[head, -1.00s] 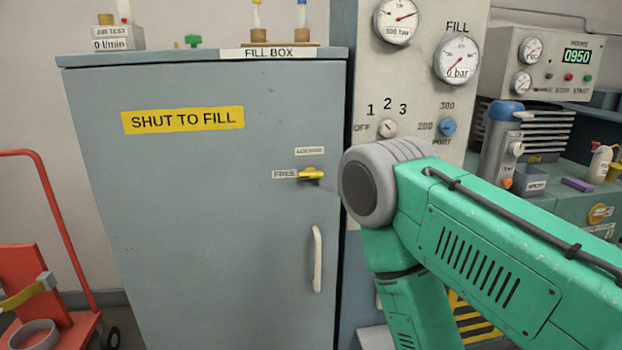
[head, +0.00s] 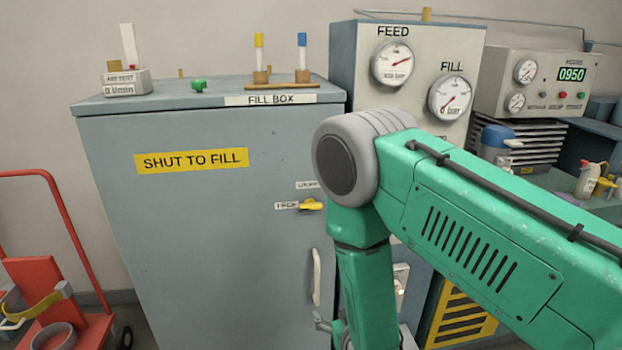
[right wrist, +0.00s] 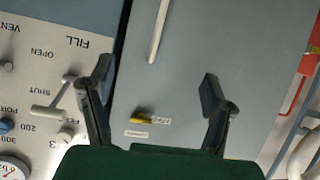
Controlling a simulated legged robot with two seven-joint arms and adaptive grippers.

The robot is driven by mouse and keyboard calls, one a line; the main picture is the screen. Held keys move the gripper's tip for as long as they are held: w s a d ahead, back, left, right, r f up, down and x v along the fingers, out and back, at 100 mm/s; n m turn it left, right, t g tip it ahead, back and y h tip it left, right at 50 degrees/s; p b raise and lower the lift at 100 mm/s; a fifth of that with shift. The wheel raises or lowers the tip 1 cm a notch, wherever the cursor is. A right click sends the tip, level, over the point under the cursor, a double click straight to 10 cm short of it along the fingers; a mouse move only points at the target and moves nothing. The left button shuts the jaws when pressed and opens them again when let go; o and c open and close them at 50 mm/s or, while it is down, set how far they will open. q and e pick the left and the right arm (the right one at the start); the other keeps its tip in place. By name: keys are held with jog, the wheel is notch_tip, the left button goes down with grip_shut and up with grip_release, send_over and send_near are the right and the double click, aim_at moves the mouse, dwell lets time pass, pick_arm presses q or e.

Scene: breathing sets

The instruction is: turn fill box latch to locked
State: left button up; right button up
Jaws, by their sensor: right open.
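The fill box (head: 200,240) is a grey cabinet with its door shut. Its small yellow latch (head: 311,204) lies about horizontal at the door's right side, beside the FREE label; the LOCKED label is just above. The latch also shows in the right wrist view (right wrist: 141,115), between and beyond my fingers. My right gripper (right wrist: 157,88) is open and empty, facing the door and apart from the latch. In the head view only a grey bit of it shows near the door handle's lower end; my green arm hides the rest. My left gripper is not in view.
A white door handle (head: 317,277) is below the latch. A gauge panel (head: 430,105) stands right of the box, partly behind my arm. Small items, including a green knob (head: 198,85), are on the box top. A red trolley (head: 45,290) stands at the left.

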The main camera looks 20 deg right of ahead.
aim_at(311, 207)
jog(key=w+r+m+t+h+p, duration=0.1)
jog(key=w+r+t+p, duration=0.15)
jog(key=r, duration=0.45)
jog(key=w+r+t+h+p, duration=0.15)
jog(key=w+r, duration=0.25)
jog(key=r, duration=0.4)
pick_arm(q)
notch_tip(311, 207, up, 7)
jog(key=p, duration=0.1)
pick_arm(e)
jog(key=shift+t, duration=0.4)
jog(key=x, duration=1.4)
jog(key=shift+w+a+f, duration=0.1)
jog(key=shift+a+f, duration=0.1)
jog(key=shift+a, duration=0.2)
jog(key=shift+c, duration=0.4)
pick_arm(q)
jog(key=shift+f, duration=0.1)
pick_arm(e)
jog(key=c, duration=1.1)
